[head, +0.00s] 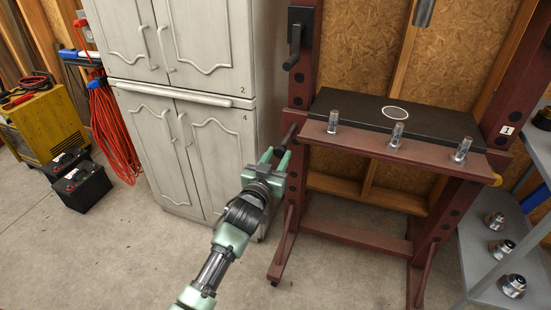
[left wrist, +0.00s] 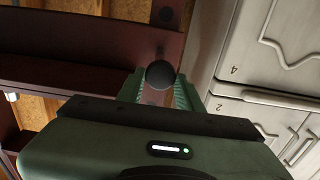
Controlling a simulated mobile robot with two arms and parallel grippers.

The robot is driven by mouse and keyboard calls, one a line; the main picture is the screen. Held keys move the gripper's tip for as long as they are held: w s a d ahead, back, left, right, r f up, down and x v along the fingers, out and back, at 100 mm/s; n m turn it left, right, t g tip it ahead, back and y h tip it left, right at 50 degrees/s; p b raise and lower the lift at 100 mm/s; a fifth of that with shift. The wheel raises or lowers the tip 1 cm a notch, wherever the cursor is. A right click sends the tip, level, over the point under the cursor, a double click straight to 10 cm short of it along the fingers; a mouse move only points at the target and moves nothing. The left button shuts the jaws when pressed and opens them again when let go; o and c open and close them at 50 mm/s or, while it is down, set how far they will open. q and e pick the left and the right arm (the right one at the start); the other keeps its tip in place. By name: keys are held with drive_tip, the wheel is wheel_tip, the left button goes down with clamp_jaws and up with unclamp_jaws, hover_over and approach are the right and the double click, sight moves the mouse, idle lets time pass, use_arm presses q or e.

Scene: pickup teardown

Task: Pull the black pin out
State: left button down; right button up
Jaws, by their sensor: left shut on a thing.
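The black pin (head: 290,136) sits at the left post of a dark red press frame (head: 394,150), just below the bed's left end. My left gripper (head: 273,159) is at this pin, its green fingers pointing up toward it. In the left wrist view the pin's round dark end (left wrist: 160,74) lies between the two green fingers (left wrist: 158,92), which are shut on it. My right gripper is not in view.
A light grey cabinet (head: 185,60) stands close on the left of the press. A grey shelf (head: 480,240) with metal parts stands at the right. Black batteries (head: 82,185) and a yellow machine (head: 40,125) are on the left floor. The concrete floor in front is clear.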

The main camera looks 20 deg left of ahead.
use_arm(q)
drive_tip(key=shift+r, duration=0.1)
drive_tip(key=shift+w, duration=0.25)
drive_tip(key=c, duration=0.9)
unclamp_jaws()
drive_tip(key=shift+c, duration=0.2)
